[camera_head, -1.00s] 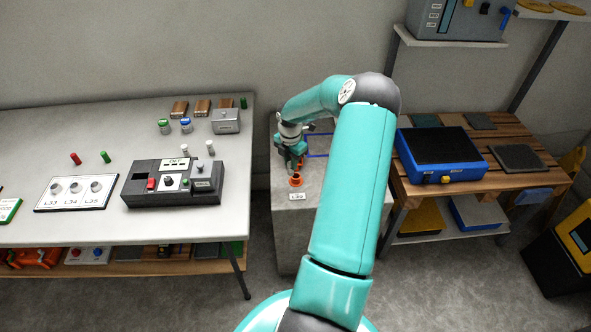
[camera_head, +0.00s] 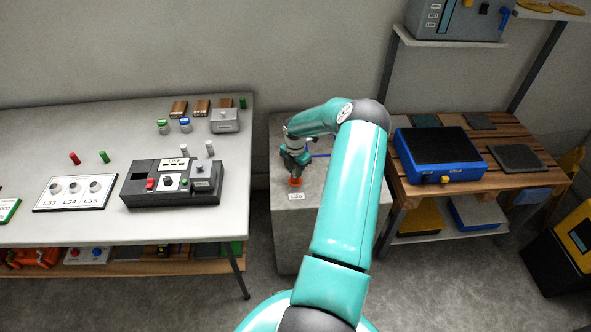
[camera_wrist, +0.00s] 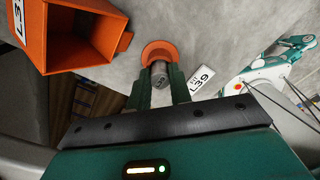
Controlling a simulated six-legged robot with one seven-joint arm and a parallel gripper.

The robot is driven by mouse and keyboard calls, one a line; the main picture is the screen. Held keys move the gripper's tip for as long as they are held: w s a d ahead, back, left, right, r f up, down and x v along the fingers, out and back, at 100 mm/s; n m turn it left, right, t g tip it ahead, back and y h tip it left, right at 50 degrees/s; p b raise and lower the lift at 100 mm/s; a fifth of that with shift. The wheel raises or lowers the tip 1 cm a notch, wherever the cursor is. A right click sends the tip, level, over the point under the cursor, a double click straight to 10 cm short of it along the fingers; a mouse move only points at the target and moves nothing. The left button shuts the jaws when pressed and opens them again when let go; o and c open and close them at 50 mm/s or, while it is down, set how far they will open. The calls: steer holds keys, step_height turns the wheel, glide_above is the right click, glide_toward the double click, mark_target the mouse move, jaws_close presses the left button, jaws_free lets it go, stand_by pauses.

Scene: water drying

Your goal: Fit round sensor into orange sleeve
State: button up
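The orange sleeve (camera_head: 295,183) stands on the grey pedestal behind a white label. In the wrist view the sleeve's round orange rim (camera_wrist: 158,46) lies just beyond my fingertips. My gripper (camera_wrist: 159,78) has its two green fingers on either side of a grey round sensor (camera_wrist: 158,70), with no clear gap seen. The sensor's end is close to the sleeve's opening and overlaps it in the picture. I cannot tell if it has entered. In the head view my gripper (camera_head: 295,166) is right over the sleeve and hides the sensor.
The label L39 (camera_wrist: 202,79) lies beside the sleeve on the pedestal (camera_head: 286,232). An open orange box (camera_wrist: 70,50) is at the upper left of the wrist view. A white table (camera_head: 100,220) stands to the left, a wooden bench (camera_head: 480,190) to the right.

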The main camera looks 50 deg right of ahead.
steer(key=o, duration=0.4)
steer(key=shift+r, duration=0.1)
step_height(320, 180, up, 12)
steer(key=shift+r, duration=0.15)
